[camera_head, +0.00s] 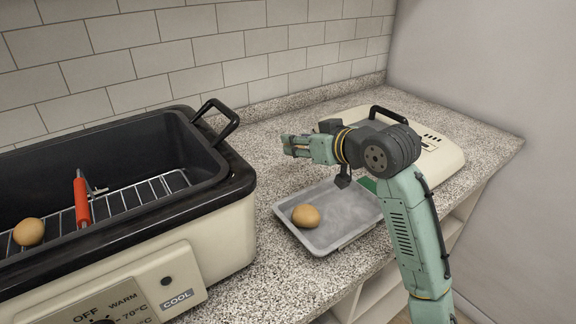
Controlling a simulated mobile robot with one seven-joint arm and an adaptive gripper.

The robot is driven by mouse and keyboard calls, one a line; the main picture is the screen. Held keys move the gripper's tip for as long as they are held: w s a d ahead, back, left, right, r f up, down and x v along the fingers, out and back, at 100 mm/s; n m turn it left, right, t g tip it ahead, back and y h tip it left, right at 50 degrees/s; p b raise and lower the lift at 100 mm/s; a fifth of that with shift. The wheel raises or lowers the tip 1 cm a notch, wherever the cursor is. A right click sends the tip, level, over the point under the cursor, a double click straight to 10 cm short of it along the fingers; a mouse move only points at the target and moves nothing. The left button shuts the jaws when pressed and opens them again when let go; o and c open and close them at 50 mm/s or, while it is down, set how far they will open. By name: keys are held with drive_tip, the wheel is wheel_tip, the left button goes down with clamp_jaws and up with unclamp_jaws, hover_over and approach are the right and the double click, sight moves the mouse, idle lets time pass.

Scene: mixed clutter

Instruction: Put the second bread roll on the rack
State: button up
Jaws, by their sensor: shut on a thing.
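One bread roll (29,232) rests on the wire rack (150,187) inside the open roaster, at the far left. The other bread roll (305,216) lies in the left part of a grey metal tray (345,234) on the counter. My gripper (287,146) is above and behind the tray, pointing left toward the roaster, and apart from both rolls. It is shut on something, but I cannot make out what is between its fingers.
The cream roaster (215,250) has a dark rim and a raised black handle (218,120). A red-handled tool (82,203) lies on the rack beside the roll. A cream lid (440,158) with a black handle lies behind my arm. Speckled counter (262,165) is bare between roaster and tray.

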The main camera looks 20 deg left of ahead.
drive_tip(key=shift+f+p, duration=0.35)
drive_tip(key=shift+f, duration=2.65)
drive_tip(key=shift+f, duration=0.15)
drive_tip(key=o, duration=1.1)
